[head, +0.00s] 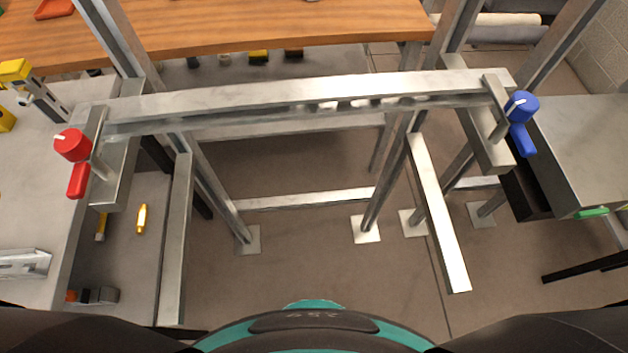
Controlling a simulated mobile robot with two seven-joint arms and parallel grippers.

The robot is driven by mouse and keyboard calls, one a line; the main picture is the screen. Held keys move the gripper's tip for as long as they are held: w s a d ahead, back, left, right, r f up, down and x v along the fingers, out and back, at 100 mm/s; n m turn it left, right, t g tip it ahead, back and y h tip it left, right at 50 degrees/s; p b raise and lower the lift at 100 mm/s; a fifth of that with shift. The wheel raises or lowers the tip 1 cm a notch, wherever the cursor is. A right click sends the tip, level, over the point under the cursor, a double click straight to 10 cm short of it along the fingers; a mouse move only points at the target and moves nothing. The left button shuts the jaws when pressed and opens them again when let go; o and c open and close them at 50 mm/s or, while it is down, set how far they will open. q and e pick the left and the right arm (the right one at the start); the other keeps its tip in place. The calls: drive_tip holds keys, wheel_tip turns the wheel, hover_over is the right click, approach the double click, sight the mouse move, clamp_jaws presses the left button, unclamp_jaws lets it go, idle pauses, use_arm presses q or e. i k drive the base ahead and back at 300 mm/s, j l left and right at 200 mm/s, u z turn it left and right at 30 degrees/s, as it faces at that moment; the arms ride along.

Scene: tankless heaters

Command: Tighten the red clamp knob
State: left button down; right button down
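The red clamp knob (73,145) is at the left end of the metal frame, on a clamp beside the horizontal bar (250,97). It is a round red cap with a white line on top and a red lever (78,181) below it. A similar blue knob (522,106) with a blue lever (523,140) sits on the clamp at the right end of the bar. Neither of my grippers shows.
A grey table (35,200) at the left carries yellow tools and a metal piece (25,264). A wooden bench (250,28) stands behind the frame. A grey metal box (585,150) is at the right. Steel legs stand on the floor, which is otherwise open in the middle.

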sight(73, 145)
drive_tip(key=j+u, duration=0.1)
drive_tip(key=u, duration=0.3)
drive_tip(key=k+j+u, duration=0.1)
drive_tip(key=u, duration=0.3)
drive_tip(key=j+u, duration=0.15)
drive_tip(key=u, duration=0.25)
